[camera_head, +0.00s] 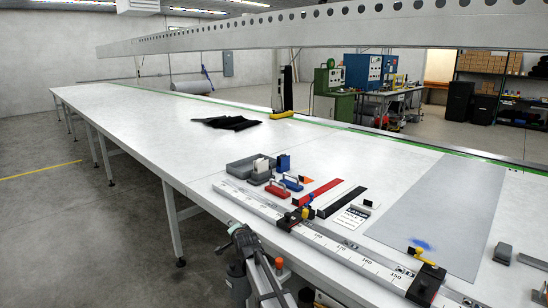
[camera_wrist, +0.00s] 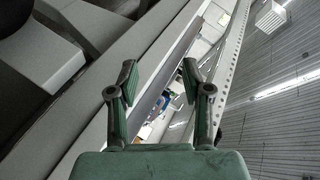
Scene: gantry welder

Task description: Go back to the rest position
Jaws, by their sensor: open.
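My gripper (camera_wrist: 159,78) shows in the wrist view with its two dark fingers spread well apart. Nothing is between the fingers. The wrist view looks tilted along a long pale beam (camera_wrist: 232,62) and the ceiling. In the head view, a grey jointed part of my arm rises at the bottom centre, beside the near edge of the long white table (camera_head: 100,100). It is apart from the tools on the table.
On the table lie a ruler rail (camera_head: 325,236) with clamps, grey blocks (camera_head: 248,168), red and blue handled tools (camera_head: 277,190), a grey sheet (camera_head: 445,210) and black cloth (camera_head: 226,122). A perforated beam (camera_head: 300,27) spans above. Left floor is clear.

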